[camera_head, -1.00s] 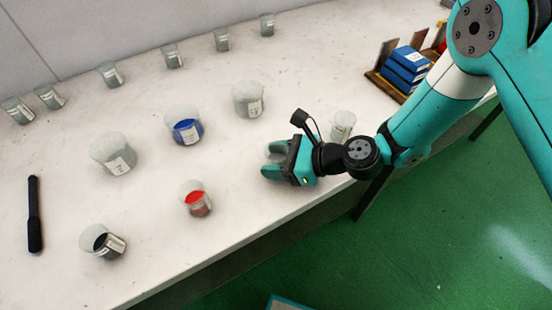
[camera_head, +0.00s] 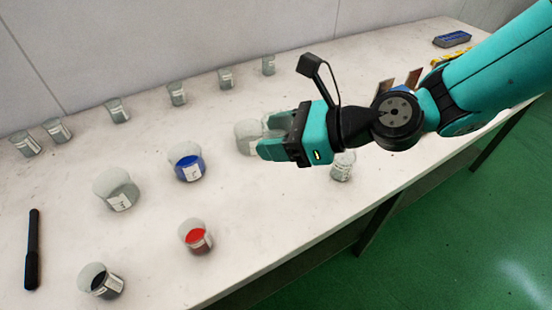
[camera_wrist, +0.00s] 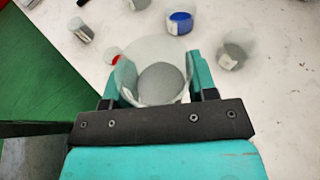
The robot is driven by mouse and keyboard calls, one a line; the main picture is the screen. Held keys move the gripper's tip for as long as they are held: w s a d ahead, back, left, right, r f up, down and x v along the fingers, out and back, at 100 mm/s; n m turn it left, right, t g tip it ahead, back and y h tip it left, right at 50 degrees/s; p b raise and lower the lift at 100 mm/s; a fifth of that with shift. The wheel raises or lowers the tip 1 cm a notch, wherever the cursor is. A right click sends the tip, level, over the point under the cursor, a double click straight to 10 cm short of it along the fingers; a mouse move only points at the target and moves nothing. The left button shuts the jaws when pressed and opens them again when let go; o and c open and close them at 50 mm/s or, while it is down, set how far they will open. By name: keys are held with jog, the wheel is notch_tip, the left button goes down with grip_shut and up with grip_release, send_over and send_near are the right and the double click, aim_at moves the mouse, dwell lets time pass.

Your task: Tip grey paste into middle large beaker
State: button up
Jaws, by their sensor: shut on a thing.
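My gripper (camera_head: 266,140) is shut on a clear beaker of grey paste, held above the table. The held beaker (camera_wrist: 128,72) is plain in the wrist view, between the fingers, with the grey paste (camera_wrist: 160,84) inside. In the head view it is mostly hidden by the fingers. The middle large beaker (camera_head: 186,162) stands upright on the table to the left of my gripper and holds blue contents. It also shows in the wrist view (camera_wrist: 180,22), beyond the held beaker and apart from it.
Large beakers stand at left (camera_head: 117,190) and right (camera_head: 246,138), the right one partly behind my gripper. Small beakers with red (camera_head: 195,237) and black (camera_head: 101,281) contents stand in front. Another beaker (camera_head: 343,166) is below my wrist. Several empty beakers line the back. A black stick (camera_head: 33,250) lies left.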

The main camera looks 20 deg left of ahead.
aim_at(263, 119)
notch_tip(263, 119, up, 4)
jog(key=shift+r+p, duration=0.1)
jog(key=shift+p, duration=1.05)
notch_tip(263, 119, up, 8)
jog(key=p, duration=0.9)
jog(key=shift+w, duration=0.1)
